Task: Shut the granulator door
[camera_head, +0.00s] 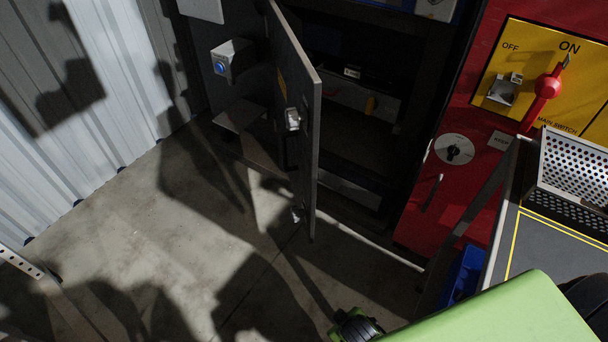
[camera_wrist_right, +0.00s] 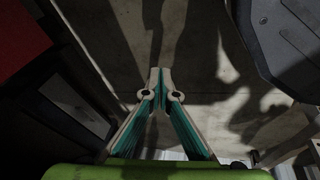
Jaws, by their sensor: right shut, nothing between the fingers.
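The granulator door (camera_head: 291,75) is a dark grey panel in the head view. It stands open, swung out toward me from the left side of a dark opening (camera_head: 350,130). A metal latch or handle (camera_head: 293,119) sits on its face. My right gripper (camera_wrist_right: 159,76) shows in the right wrist view, its fingers together and empty above the concrete floor. Its fingers do not show in the head view, where only a green link of mine is at the bottom right. My left gripper is in neither view.
A red panel (camera_head: 420,210) with a dial and a yellow main switch plate (camera_head: 555,60) stands right of the opening. A grey box with a blue button (camera_head: 231,60) is left of the door. A blue bin (camera_head: 462,275) stands lower right.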

